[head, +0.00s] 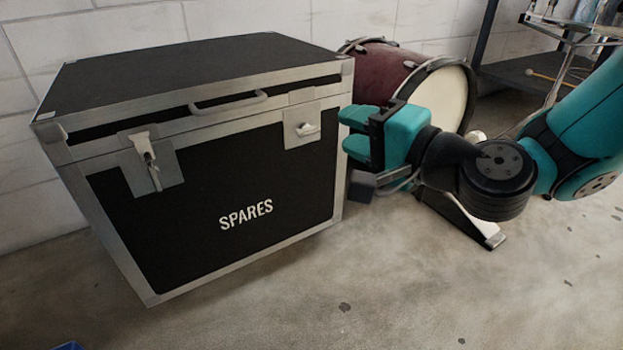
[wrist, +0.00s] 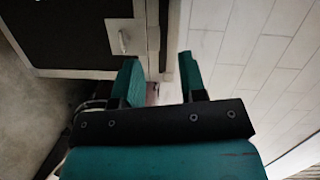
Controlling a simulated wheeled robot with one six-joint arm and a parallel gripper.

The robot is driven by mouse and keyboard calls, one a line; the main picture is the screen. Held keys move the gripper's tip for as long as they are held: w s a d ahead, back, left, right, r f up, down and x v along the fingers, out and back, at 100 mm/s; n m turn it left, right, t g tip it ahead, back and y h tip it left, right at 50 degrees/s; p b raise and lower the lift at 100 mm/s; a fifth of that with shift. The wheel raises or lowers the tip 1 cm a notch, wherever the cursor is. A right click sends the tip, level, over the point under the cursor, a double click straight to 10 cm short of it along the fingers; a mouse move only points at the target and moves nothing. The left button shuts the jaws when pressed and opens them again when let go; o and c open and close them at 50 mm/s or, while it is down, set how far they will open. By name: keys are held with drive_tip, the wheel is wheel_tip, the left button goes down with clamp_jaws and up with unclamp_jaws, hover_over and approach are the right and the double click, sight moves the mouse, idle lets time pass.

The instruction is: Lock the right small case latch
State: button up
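The black case (head: 273,208) marked SPARES stands on the floor with its lid down. Its right latch (head: 306,130) is a light metal piece on a square plate near the front's upper right corner, and its lever seems to stick out from the plate. The same latch shows in the wrist view (wrist: 123,41), left of the fingers. My gripper (head: 345,131) is beside the case's right front edge, to the right of the latch and apart from it. Its two teal fingers are spread with an empty gap in the wrist view (wrist: 158,66).
The left latch (head: 147,163) has a lever hanging down over its plate. A handle (head: 229,102) sits between the latches. A dark red drum (head: 385,67) stands behind my gripper, with a dark rack (head: 515,75) farther right.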

wheel_tip(320, 180, down, 10)
drive_tip(key=w+d+m+t+h+b, duration=0.2)
drive_tip(key=w+d+m+t+b, duration=0.15)
drive_tip(key=b, duration=0.25)
drive_tip(key=m+p, duration=0.1)
drive_tip(key=p, duration=0.9)
approach(311, 133)
drive_tip(key=w+a+r, duration=0.1)
drive_tip(key=w+a, duration=0.1)
drive_tip(key=w, duration=0.1)
drive_tip(key=shift+h, duration=0.3)
drive_tip(key=x, duration=0.2)
drive_tip(key=p+x, duration=0.1)
drive_tip(key=x, duration=0.3)
drive_tip(key=shift+w+a+f+p, duration=0.1)
drive_tip(key=shift+a+f+p, duration=0.15)
drive_tip(key=shift+f+p, duration=0.1)
clamp_jaws()
